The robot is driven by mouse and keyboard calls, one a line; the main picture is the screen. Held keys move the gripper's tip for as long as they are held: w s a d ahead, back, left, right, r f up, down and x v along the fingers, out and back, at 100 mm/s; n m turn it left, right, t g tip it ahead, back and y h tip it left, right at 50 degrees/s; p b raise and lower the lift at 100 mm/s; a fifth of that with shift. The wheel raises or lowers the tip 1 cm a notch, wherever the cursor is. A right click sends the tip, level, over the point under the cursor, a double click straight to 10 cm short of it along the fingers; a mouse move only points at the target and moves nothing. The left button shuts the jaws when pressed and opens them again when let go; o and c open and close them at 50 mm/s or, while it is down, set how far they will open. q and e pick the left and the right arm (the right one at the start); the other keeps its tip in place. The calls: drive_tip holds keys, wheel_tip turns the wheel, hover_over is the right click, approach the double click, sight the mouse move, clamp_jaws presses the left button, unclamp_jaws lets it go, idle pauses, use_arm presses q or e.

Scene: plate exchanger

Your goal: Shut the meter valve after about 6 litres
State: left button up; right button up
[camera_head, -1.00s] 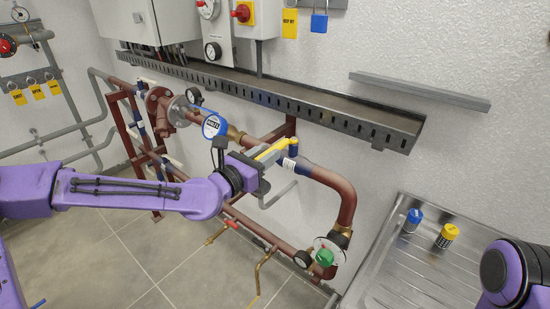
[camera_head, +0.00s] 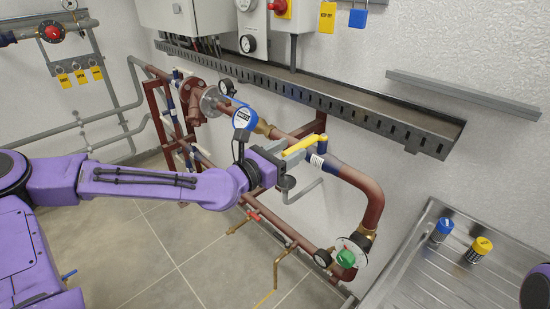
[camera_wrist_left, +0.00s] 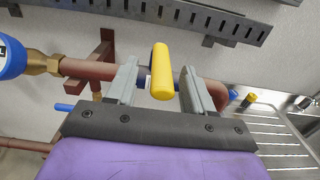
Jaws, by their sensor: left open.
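The blue-rimmed meter (camera_head: 246,117) stands on the red-brown pipe; its reading is too small to make out. To its right is a valve with a yellow handle (camera_head: 304,145). In the left wrist view the handle (camera_wrist_left: 162,72) lies across the line of the pipe, its end toward the camera. My left gripper (camera_head: 287,169) is at the handle, partly hidden by its own wrist in the head view. In the wrist view its jaws (camera_wrist_left: 160,88) are open, one finger on each side of the handle, with gaps visible. My right gripper is out of view.
A grey cable tray (camera_head: 310,95) runs along the wall above the pipe. A green-knobbed valve (camera_head: 346,259) and gauge (camera_head: 322,258) sit lower right. A metal drainer (camera_head: 425,270) holds a blue-capped (camera_head: 441,230) and a yellow-capped container (camera_head: 479,249). Brass taps (camera_head: 280,268) hang below.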

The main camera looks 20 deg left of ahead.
use_arm(q)
drive_tip(key=v, duration=0.3)
drive_tip(key=shift+s+a+r, duration=0.15)
drive_tip(key=shift+s+a, duration=0.05)
drive_tip(key=shift+s, duration=0.15)
drive_tip(key=p+v, duration=0.5)
drive_tip(key=p, duration=0.1)
